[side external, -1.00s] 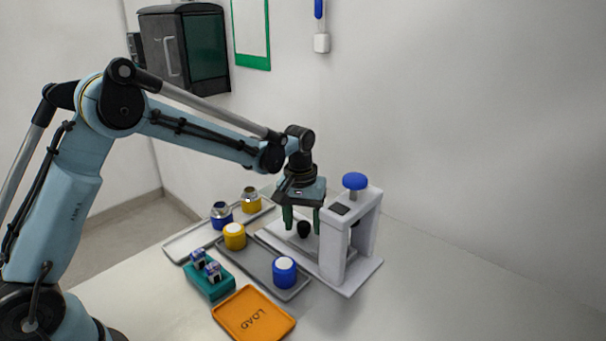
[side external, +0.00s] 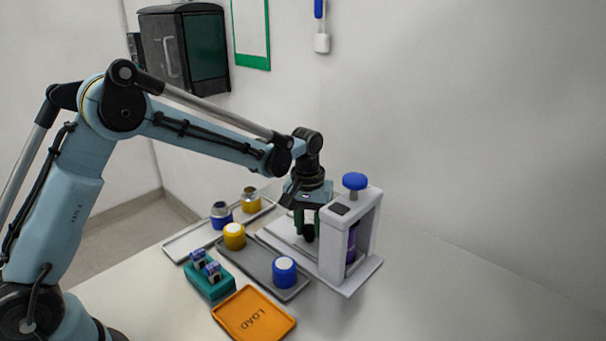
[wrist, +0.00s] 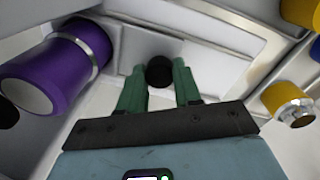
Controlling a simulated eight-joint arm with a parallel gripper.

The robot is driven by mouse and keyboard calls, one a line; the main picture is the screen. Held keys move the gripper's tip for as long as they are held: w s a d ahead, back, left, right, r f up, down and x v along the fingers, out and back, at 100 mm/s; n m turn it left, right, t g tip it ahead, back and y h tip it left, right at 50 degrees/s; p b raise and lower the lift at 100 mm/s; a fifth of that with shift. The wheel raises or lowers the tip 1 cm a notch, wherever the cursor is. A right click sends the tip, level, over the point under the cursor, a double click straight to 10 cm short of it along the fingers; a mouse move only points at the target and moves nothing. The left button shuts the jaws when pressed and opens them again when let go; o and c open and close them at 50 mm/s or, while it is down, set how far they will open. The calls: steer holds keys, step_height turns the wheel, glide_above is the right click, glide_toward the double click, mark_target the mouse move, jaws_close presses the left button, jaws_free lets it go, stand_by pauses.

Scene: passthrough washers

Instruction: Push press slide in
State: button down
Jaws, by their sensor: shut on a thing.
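The press (side external: 331,252) is a pale grey frame with a blue knob (side external: 354,181) on top. Its slide (wrist: 150,45) carries a round black knob (wrist: 159,72), which also shows in the side view (side external: 309,233). My gripper (wrist: 158,85) has its two green fingers on either side of the black knob, shut on it, and also shows in the side view (side external: 303,226). A purple cylinder (side external: 351,243) with a silver band stands inside the press frame, partly hidden by the post; it fills the left of the wrist view (wrist: 65,65).
A grey tray (side external: 262,268) holds a yellow and a blue white-topped cup. A pale tray (side external: 190,243) behind holds a blue and a yellow metal-topped part. A teal block (side external: 211,286) and an orange LOAD tray (side external: 254,314) lie in front. The table's right is clear.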

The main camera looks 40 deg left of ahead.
steer(key=shift+d, duration=1.05)
steer(key=c, duration=0.8)
jaws_free()
steer(key=shift+a, duration=0.1)
steer(key=r, duration=1.2)
steer(key=shift+s+a, duration=0.1)
steer(key=shift+a, duration=0.1)
steer(key=shift+s+r, duration=0.1)
